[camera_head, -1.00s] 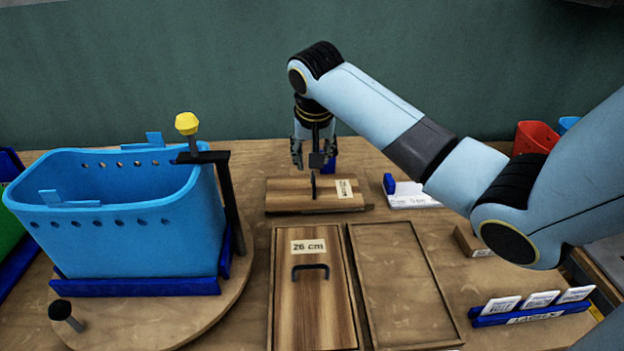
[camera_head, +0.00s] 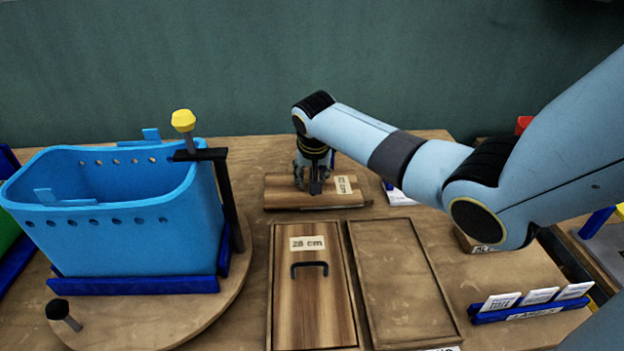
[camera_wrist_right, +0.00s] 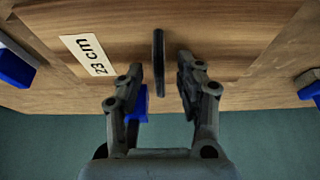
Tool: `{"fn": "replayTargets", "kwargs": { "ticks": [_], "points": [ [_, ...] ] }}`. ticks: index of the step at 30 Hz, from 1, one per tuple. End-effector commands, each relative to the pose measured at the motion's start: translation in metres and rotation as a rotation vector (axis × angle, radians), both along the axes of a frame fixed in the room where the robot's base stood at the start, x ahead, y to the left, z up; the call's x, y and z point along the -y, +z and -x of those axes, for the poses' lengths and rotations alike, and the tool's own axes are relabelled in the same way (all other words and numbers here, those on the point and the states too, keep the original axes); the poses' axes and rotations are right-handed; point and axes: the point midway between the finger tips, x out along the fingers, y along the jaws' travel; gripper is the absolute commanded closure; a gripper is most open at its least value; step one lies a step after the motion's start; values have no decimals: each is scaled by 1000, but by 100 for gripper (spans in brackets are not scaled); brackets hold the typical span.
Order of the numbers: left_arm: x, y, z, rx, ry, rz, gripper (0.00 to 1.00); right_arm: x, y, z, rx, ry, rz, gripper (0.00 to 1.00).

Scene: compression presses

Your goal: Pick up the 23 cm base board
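The 23 cm base board (camera_head: 283,191) is a brown wooden board lying flat at the back of the table. Its white label (camera_wrist_right: 88,55) reads 23 cm in the right wrist view. A dark upright handle (camera_wrist_right: 158,45) stands on the board. My right gripper (camera_head: 314,188) is low over the board. In the right wrist view my right gripper (camera_wrist_right: 160,72) is open, with one finger on each side of the handle and a gap on both sides. In the head view the gripper hides the handle. My left gripper is not in view.
A board labelled 28 cm (camera_head: 308,310) with a black handle lies in front, beside an empty wooden tray (camera_head: 400,270). A blue basket (camera_head: 120,235) stands on a round board at left. A blue label holder (camera_head: 530,311) is at right.

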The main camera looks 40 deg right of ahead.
Motion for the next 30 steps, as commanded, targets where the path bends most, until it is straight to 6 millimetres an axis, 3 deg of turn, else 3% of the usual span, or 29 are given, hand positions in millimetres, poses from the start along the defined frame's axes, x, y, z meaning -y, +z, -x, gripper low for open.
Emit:
{"fn": "replayTargets", "kwargs": {
  "ticks": [5,14,30],
  "points": [
    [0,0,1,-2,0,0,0,0,0,0,0,0,0,64],
    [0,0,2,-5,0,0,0,0,0,0,0,0,0,100],
    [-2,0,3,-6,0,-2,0,0,2,0,1,0,1,100]
  ]
}}
